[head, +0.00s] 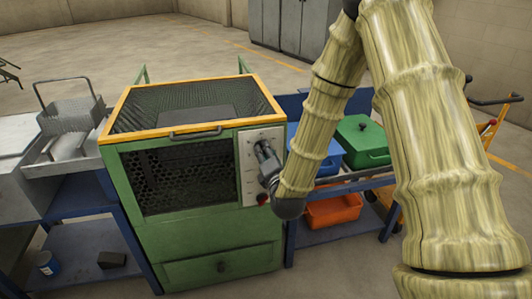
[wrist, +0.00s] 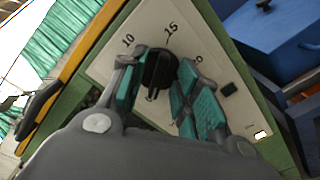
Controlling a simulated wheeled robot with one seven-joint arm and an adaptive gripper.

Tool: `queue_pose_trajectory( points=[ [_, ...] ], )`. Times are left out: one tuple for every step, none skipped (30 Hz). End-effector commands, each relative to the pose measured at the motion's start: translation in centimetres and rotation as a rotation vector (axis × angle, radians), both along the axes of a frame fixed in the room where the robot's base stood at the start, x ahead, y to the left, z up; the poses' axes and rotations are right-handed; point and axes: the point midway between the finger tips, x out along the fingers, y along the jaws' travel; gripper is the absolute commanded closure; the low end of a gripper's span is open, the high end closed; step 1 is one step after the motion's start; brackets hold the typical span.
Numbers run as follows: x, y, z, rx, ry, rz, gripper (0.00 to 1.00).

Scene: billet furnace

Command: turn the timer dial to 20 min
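The timer dial (wrist: 158,69) is a dark round knob on a pale panel (wrist: 105,62), seen in the wrist view. Printed numbers 10 and 15 show above it; other marks are partly hidden. I cannot read its pointer exactly. In the head view my gripper (head: 267,164) is in front of the panel (head: 250,146) on the green furnace (head: 208,232) and hides the dial.
The furnace has a yellow-edged mesh top (head: 190,100) and a handle (head: 195,133). A red button (head: 262,199) is low on its panel. To the right are a blue box (head: 325,150), a green box (head: 365,145) and an orange bin (head: 333,211). A metal basket (head: 72,115) stands left.

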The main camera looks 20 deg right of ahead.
Motion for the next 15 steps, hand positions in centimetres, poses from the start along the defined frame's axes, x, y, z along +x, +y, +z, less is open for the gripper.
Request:
queue_pose_trajectory(
  points=[
    [0.25, -0.04, 0.01, 0.001, 0.0, 0.0, 0.68],
    [0.35, -0.05, 0.02, 0.001, 0.0, 0.0, 0.68],
    [0.46, -0.06, 0.03, 0.0, -0.001, 0.0, 0.68],
    [0.51, -0.06, 0.02, 0.0, -0.001, 0.0, 0.68],
    [0.55, -0.06, 0.03, 0.0, -0.001, 0.0, 0.68],
    [0.57, -0.05, 0.02, 0.0, 0.0, 0.001, 0.68],
    [0.58, -0.05, 0.02, 0.0, 0.0, 0.001, 0.68],
    [0.58, -0.05, 0.02, -0.001, 0.0, 0.001, 0.68],
    [0.57, -0.06, 0.02, -0.001, 0.0, 0.001, 0.68],
    [0.57, -0.07, 0.02, -0.001, 0.0, 0.001, 0.68],
    [0.57, -0.07, 0.02, 0.0, -0.001, 0.0, 0.68],
    [0.57, -0.07, 0.02, 0.0, -0.001, 0.0, 0.7],
    [0.56, -0.06, 0.02, 0.0, -0.001, 0.0, 0.75],
    [0.56, -0.06, 0.02, 0.0, 0.0, 0.0, 0.81],
    [0.56, -0.07, 0.03, 0.0, 0.0, 0.0, 0.88]
  ],
)
